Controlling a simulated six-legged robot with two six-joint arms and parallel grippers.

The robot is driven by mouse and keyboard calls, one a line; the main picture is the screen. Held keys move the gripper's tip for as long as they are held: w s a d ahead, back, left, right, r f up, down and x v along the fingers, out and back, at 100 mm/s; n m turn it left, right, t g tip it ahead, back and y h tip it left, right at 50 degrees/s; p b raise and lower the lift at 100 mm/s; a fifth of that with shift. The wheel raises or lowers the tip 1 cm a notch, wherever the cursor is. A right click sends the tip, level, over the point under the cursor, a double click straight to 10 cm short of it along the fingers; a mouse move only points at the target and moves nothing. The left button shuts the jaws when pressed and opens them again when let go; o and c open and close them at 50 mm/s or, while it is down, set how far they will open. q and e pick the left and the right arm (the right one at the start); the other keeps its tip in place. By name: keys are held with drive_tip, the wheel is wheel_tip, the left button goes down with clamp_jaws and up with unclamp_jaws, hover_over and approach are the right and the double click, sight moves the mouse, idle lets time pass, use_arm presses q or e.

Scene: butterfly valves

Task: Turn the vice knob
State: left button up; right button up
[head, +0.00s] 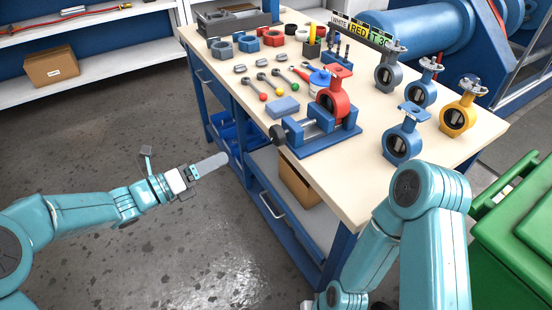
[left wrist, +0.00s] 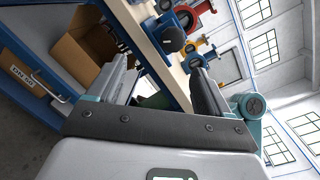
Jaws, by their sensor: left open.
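The blue vice (head: 322,137) sits near the front edge of the workbench with a red butterfly valve (head: 334,96) standing in it. Its dark round vice knob (head: 277,134) faces left, at the bench edge. The knob also shows in the left wrist view (left wrist: 172,38), beyond and between the fingers. My left gripper (head: 212,164) is open and empty, in the air left of the bench and apart from the knob. Its two fingers show spread in the left wrist view (left wrist: 165,75). My right arm bends down in front of the bench; its fingers are out of view.
On the workbench (head: 370,190) stand several loose valves, including a yellow one (head: 458,115), plus wrenches, a blue block (head: 283,107) and nuts. A cardboard box (head: 298,182) sits on the shelf below. A green bin (head: 515,225) stands at right. Floor at left is free.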

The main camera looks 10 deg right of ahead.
sight(273, 139)
use_arm(q)
drive_tip(key=w+d+m, duration=0.1)
drive_tip(key=d, duration=0.4)
drive_tip(key=w+d+m+g, duration=0.1)
drive_tip(key=w+d+m, duration=0.1)
drive_tip(key=d, duration=0.3)
drive_tip(key=w+d+r+m+h, duration=0.1)
drive_tip(key=w+d+m, duration=0.1)
drive_tip(key=d, duration=0.3)
drive_tip(key=shift+d+g, duration=0.3)
drive_tip(key=shift+g, duration=0.1)
drive_tip(key=c, duration=1)
